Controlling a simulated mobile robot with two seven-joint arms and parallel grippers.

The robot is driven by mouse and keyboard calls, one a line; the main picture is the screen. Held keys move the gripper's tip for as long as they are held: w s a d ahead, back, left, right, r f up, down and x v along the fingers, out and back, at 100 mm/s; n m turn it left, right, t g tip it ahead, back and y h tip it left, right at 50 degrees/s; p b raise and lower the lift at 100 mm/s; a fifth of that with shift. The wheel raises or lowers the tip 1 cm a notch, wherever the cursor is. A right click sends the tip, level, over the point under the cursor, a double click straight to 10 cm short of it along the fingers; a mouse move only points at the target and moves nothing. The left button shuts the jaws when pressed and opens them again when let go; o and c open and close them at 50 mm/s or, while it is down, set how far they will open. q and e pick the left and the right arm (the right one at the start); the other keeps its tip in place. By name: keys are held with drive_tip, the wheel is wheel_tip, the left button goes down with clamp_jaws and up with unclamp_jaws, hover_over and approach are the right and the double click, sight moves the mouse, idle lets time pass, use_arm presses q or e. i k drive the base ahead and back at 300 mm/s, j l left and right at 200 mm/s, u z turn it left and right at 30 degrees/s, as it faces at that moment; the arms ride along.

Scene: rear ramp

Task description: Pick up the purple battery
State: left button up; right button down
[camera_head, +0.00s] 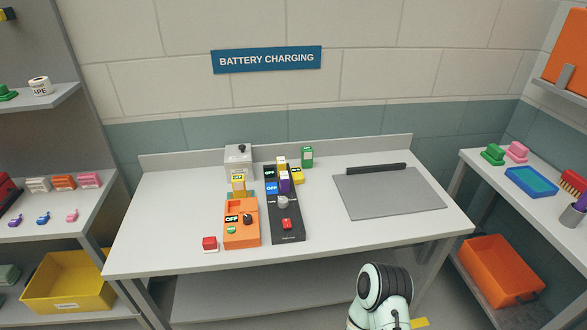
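The purple battery (285,183) is a small upright block on the table, at the back part of the black charging unit (287,228). Blue pieces with OFF labels (271,187) stand close on its left. A yellow battery (297,176) is close on its right, and another yellow piece (281,162) is just behind it. I cannot tell whether the purple battery touches these or how deep it sits. Part of my own arm shows at the bottom, right of centre, well in front of the table. Neither gripper shows.
An orange unit (242,229) with a yellow battery stands left of the black unit. A red button (210,243) is at front left. A green battery (307,157) and grey box (238,160) stand behind. A grey mat (388,194) lies right. Shelves flank the table (165,215).

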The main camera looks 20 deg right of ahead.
sight(284, 175)
drive_tip(key=i+l+z, duration=0.2)
drive_tip(key=l, duration=0.3)
drive_tip(key=i+l+z, duration=0.25)
drive_tip(key=i+l, duration=0.15)
drive_tip(key=k+u, duration=0.1)
drive_tip(key=k+j, duration=0.05)
